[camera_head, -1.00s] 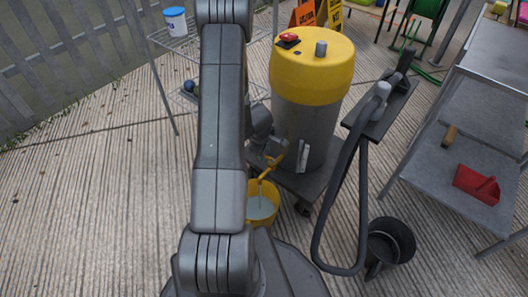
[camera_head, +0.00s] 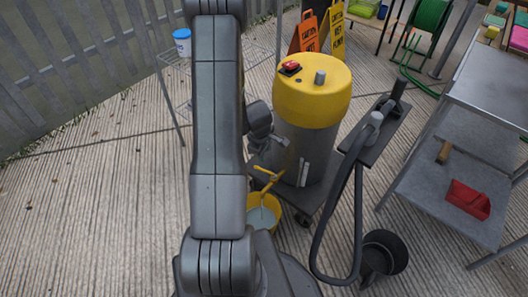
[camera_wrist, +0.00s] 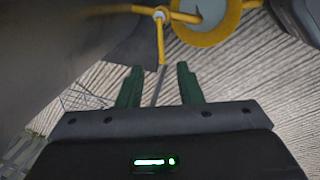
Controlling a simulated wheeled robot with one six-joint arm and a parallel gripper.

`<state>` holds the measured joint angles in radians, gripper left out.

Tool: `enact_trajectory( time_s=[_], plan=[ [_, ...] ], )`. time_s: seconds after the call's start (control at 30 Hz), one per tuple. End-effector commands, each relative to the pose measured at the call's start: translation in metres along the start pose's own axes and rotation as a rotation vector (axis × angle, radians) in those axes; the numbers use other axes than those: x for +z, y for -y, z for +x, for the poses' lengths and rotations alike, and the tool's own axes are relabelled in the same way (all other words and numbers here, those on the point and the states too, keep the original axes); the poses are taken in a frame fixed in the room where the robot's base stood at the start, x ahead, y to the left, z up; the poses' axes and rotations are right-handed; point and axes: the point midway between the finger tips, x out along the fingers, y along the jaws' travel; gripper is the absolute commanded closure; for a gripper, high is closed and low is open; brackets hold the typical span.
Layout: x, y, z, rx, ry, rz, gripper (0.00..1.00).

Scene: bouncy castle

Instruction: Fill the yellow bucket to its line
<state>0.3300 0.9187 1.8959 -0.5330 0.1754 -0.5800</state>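The yellow bucket (camera_head: 275,209) stands on the deck beside the drum's wheeled base, partly hidden by my arm. Pale liquid shows inside it; I cannot make out a line. In the wrist view the bucket's rim (camera_wrist: 206,41) shows at the top, with the pale liquid inside. A yellow T-shaped bar (camera_head: 267,180) is above the bucket; in the wrist view the bar (camera_wrist: 160,35) is beyond my fingertips. My gripper (camera_wrist: 160,72) has its two green fingers apart with nothing held between them. The fingers are not visible in the head view.
A grey drum with a yellow top (camera_head: 312,92) stands behind the bucket. A black hose (camera_head: 357,220) loops down at right near a dark bucket (camera_head: 392,255). A metal shelf table (camera_head: 450,185) holds a red scoop (camera_head: 468,199). The deck at left is clear.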

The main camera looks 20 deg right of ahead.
Motion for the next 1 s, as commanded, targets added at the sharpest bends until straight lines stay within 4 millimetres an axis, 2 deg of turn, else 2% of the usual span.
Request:
enact_trajectory(
  time_s=[0.2, 0.37, 0.47, 0.8, 0.9, 1.0],
  plan=[
    [0.000, 0.000, 0.000, 0.000, 0.000, 0.000, 0.67],
    [0.000, 0.003, 0.003, 0.002, 0.002, -0.071, 0.99],
    [-0.002, 0.009, 0.008, 0.008, 0.007, -0.256, 1.00],
    [-0.015, 0.045, 0.020, 0.023, 0.025, -1.230, 1.00],
    [-0.019, 0.054, 0.021, 0.025, 0.025, -1.419, 1.00],
    [-0.021, 0.059, 0.021, 0.026, 0.026, -1.529, 1.00]
  ],
)
